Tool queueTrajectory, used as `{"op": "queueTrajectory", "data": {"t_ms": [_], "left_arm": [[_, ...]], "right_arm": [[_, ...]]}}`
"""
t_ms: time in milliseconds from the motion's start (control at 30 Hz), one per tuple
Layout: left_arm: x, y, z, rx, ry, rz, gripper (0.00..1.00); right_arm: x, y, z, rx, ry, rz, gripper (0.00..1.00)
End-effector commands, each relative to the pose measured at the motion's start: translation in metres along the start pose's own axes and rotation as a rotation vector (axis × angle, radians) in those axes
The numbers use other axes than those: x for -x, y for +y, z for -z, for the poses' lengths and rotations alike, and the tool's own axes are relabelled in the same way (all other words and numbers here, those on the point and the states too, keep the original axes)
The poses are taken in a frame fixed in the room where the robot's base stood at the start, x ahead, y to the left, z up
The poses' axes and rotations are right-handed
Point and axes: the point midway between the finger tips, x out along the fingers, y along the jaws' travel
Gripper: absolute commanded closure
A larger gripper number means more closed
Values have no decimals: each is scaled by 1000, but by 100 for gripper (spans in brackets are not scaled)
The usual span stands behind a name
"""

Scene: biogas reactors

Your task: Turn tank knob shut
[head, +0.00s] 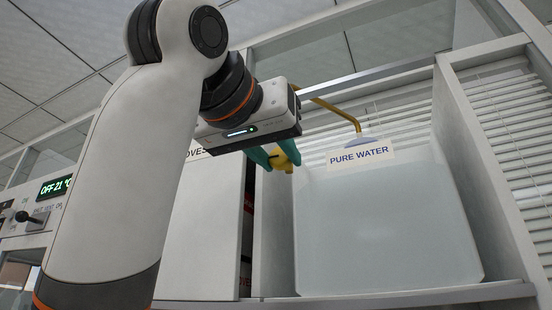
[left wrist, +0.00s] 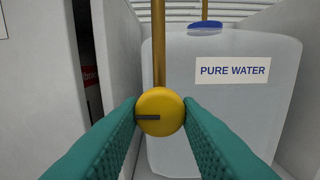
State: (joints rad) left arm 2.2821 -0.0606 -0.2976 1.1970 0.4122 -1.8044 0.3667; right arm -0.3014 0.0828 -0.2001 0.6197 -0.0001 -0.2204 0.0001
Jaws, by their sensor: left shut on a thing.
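The yellow round tank knob (left wrist: 160,112) sits on a brass pipe (left wrist: 159,50) in front of the water tank. Its dark mark lies level, running left from its middle. My left gripper (left wrist: 160,118) has its green fingers on both sides of the knob and is shut on it. In the head view the left gripper (head: 278,158) reaches the knob (head: 290,152), which is partly hidden by the fingers. The tank (head: 385,230) is translucent white with a "PURE WATER" label (head: 360,155). My right gripper is in neither view.
The tank stands in a shelf bay between a left divider (head: 272,230) and a right post (head: 490,190). A white cabinet door (head: 200,225) is left of the bay. A panel with a display (head: 54,187) and a switch (head: 35,217) is at far left.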

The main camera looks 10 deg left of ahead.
Motion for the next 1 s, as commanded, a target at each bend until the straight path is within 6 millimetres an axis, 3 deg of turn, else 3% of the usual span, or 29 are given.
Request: {"op": "queueTrajectory", "data": {"t_ms": [367, 1000], "left_arm": [[1, 0, -1, -215, -2, -1, 92], [1, 2, -3, -822, -4, -2, 92]], "right_arm": [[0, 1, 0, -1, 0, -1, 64], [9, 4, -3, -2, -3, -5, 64]]}}
